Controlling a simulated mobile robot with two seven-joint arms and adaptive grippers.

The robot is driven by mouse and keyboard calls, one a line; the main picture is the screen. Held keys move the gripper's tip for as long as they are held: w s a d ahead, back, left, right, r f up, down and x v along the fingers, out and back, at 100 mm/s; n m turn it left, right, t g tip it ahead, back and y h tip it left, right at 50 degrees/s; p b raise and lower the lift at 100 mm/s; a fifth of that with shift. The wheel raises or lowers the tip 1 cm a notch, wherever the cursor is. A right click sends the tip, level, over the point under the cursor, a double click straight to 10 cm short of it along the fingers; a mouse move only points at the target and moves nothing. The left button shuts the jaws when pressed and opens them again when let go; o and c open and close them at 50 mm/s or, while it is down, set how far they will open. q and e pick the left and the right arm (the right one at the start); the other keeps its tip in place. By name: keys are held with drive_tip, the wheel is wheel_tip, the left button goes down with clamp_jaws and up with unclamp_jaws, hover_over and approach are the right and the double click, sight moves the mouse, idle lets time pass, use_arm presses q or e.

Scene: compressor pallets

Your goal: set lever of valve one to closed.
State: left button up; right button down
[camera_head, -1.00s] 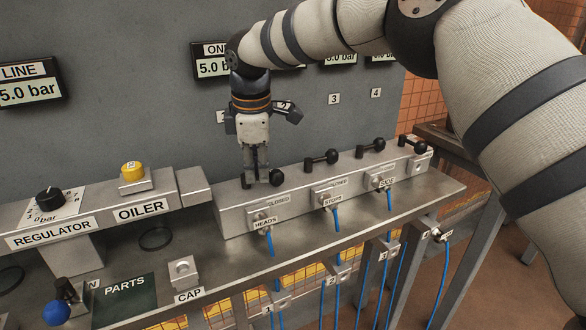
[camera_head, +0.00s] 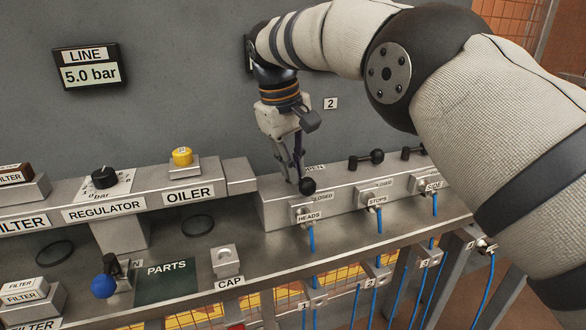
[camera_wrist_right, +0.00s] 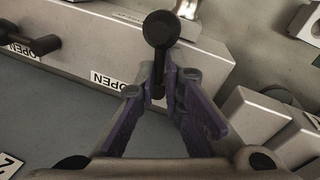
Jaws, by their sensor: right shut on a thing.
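The lever of valve one (camera_head: 307,186) is a black handle with a ball knob, on the grey valve block (camera_head: 272,210) above the HEADS label. It points toward the front of the block, beside a CLOSED label that shows only partly. My right gripper (camera_head: 299,174) reaches down from above and is shut on the lever, with the knob standing out in front. In the right wrist view the knob (camera_wrist_right: 160,30) lies just beyond the purple-padded fingers (camera_wrist_right: 164,85). The lever's pivot is hidden behind the fingers. My left gripper is not in view.
Two other black levers (camera_head: 367,159) on the block point right, along it. The oiler with a yellow top (camera_head: 182,157) and the regulator (camera_head: 104,178) stand to the left. A cap block (camera_head: 225,261) and a blue ball knob (camera_head: 104,286) are in front. Blue hoses hang below.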

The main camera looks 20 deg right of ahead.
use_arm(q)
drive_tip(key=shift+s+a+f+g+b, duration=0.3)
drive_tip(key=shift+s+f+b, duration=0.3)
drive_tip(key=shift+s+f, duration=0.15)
use_arm(e)
drive_tip(key=shift+w+a+m+g, duration=0.15)
drive_tip(key=shift+m+g, duration=0.15)
drive_tip(key=shift+m, duration=1.3)
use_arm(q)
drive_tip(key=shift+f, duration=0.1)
use_arm(e)
drive_tip(key=c, duration=1.7)
unclamp_jaws()
drive_tip(key=shift+f, duration=0.1)
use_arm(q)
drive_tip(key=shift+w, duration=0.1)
